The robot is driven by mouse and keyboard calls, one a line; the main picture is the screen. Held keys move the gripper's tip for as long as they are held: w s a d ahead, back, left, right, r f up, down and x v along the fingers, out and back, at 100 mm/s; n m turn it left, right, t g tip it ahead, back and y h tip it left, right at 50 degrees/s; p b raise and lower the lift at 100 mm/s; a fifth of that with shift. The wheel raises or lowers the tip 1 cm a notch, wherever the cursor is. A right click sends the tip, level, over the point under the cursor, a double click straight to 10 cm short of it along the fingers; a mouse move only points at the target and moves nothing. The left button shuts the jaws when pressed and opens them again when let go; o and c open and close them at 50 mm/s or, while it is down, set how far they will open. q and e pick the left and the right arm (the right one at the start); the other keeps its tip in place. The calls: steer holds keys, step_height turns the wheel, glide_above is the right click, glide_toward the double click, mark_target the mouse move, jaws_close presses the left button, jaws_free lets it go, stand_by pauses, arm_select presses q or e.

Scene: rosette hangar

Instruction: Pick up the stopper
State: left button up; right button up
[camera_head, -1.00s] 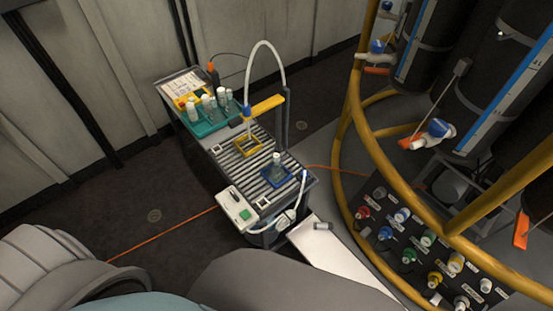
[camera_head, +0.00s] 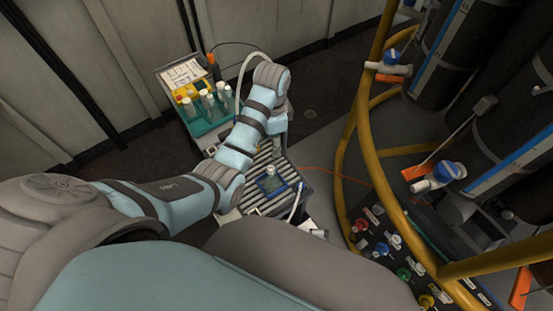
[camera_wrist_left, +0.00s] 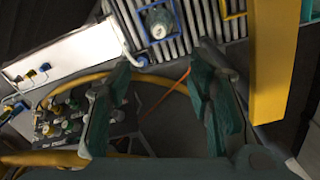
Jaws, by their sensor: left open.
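A clear bottle (camera_head: 270,183) with a pale stopper (camera_head: 270,170) on top stands inside a blue square frame on the ribbed cart top. In the left wrist view the stopper (camera_wrist_left: 157,20) is seen from above, in the blue frame at the top edge. My left gripper (camera_wrist_left: 163,62) is open and empty, its two green fingers apart, with the bottle beyond and between the fingertips in that view. In the head view my left arm reaches over the cart, and its fingertips cannot be made out. My right gripper is in neither view.
A teal rack (camera_head: 212,122) of white-capped bottles stands at the cart's far end. A yellow bar (camera_wrist_left: 272,65) stands close beside the left gripper. A yellow rail (camera_head: 366,130) curves right of the cart, around dark tanks and a panel of coloured fittings.

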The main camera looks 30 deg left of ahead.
arm_select(q)
steer(key=b, duration=0.2)
glide_above(271, 168)
steer(key=f, duration=0.6)
steer(key=shift+s+d+f, duration=0.2)
steer(key=shift+s+f, duration=0.1)
steer(key=shift+s, duration=0.05)
steer(key=f, duration=0.2)
steer(key=f+b, duration=0.1)
steer(key=f, duration=0.1)
steer(key=f+b, duration=0.1)
steer(key=f, duration=0.2)
steer(key=shift+w+a, duration=0.2)
steer(key=shift+w, duration=0.2)
steer(key=shift+f, duration=0.15)
steer(key=shift+s, duration=0.1)
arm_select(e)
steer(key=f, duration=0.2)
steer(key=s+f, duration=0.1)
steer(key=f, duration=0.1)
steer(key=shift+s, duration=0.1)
arm_select(q)
steer(key=c, duration=1)
